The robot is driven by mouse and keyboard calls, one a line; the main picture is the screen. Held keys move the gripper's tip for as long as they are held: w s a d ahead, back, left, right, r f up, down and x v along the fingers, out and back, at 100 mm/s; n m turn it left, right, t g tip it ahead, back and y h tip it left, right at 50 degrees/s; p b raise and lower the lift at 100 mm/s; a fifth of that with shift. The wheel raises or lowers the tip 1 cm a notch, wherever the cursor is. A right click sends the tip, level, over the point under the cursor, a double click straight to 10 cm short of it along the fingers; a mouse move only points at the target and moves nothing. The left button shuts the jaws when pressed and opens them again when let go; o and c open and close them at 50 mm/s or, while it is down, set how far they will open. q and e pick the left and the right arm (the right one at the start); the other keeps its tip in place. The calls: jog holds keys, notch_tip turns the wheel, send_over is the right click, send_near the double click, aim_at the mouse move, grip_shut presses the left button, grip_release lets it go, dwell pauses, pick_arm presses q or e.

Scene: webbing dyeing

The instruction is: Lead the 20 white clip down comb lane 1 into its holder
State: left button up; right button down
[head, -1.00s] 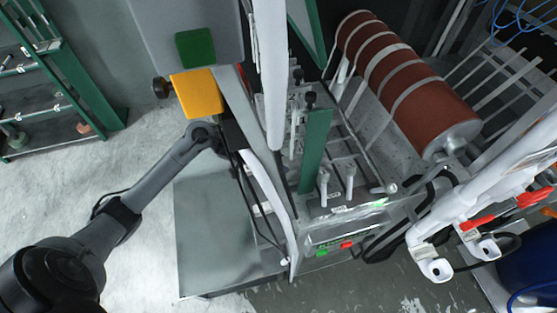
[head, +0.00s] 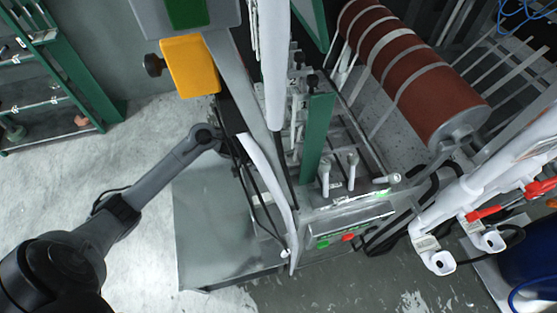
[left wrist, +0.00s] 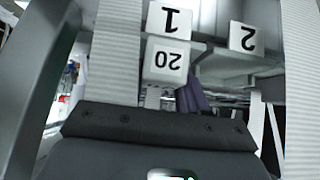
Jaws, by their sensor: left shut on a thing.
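The 20 white clip (left wrist: 166,61) shows upside down in the left wrist view, with a narrow pale stem below it. It sits just below the lane 1 plate (left wrist: 170,20) in that picture, nearly in line with it. My left gripper (left wrist: 160,125) shows as a dark bar under the clip and is shut on it; the fingertip contact is not clear. In the head view my left arm reaches in from the left, and its end is mostly hidden behind the grey post and white strip. The holder cannot be made out. My right gripper is not in view.
The lane 2 plate (left wrist: 243,38) is to the right of lane 1. A green upright (head: 318,138) and white levers (head: 352,171) stand on the machine. A red-brown roller (head: 420,85) with pale bands lies behind. An orange box (head: 190,66) hangs above my arm.

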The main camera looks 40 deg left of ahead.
pick_arm(q)
jog(key=o, duration=1.2)
jog(key=shift+c, duration=0.2)
